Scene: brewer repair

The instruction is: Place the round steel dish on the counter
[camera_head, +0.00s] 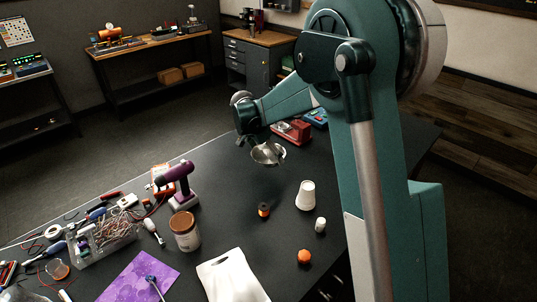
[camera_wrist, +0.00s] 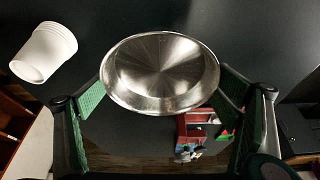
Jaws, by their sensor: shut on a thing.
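The round steel dish (camera_wrist: 160,75) is shiny and shallow. In the wrist view it sits between the two green-padded fingers of my gripper (camera_wrist: 160,97), which are shut on its sides. In the head view the dish (camera_head: 267,153) hangs at the end of my gripper (camera_head: 262,141), above the black counter (camera_head: 236,186). The dish appears apart from the counter surface, and a dark shadow shows below it. My gripper is partly hidden behind the dish and wrist.
White stacked cups (camera_head: 306,196) stand to the right, with a small white bottle (camera_head: 320,225), an orange ball (camera_head: 304,257) and an orange-black spool (camera_head: 264,210) nearby. A purple drill (camera_head: 177,184) and brown jar (camera_head: 185,231) stand left. A red device (camera_head: 292,131) lies behind.

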